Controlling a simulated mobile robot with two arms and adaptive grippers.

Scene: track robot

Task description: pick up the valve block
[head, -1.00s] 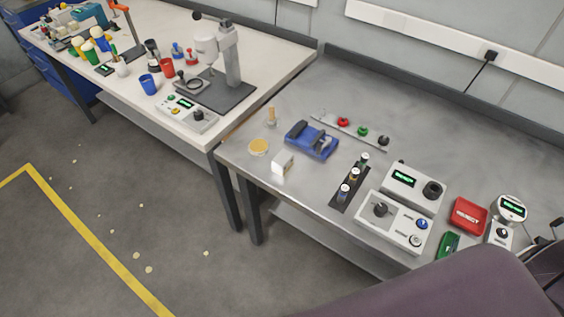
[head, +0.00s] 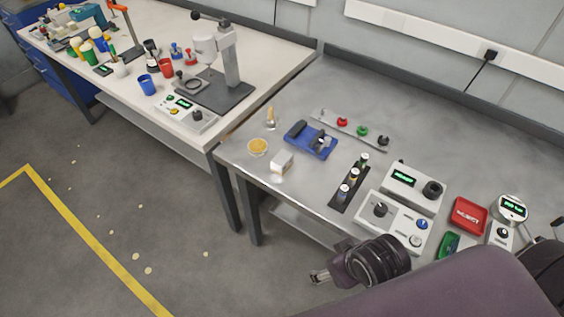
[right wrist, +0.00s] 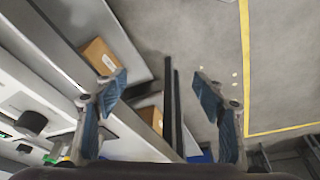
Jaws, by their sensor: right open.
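A small whitish block (head: 282,162), which looks like the valve block, sits on the grey metal table (head: 250,190) near its front left edge. My right gripper (head: 317,277) is low in the head view, in front of the table's front edge. It is well apart from the block, nearer to me and lower in the picture. In the right wrist view, my right gripper (right wrist: 161,88) has its two blue-padded fingers wide apart with nothing between them. The block cannot be made out in that view. My left gripper is not in view.
Near the block are a blue fixture (head: 302,145), a yellow round dish (head: 257,147) and a dark strip with small cylinders (head: 344,195). Control boxes (head: 393,222) and a red tray (head: 468,215) stand to the right. Cardboard boxes (right wrist: 100,56) lie below the table.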

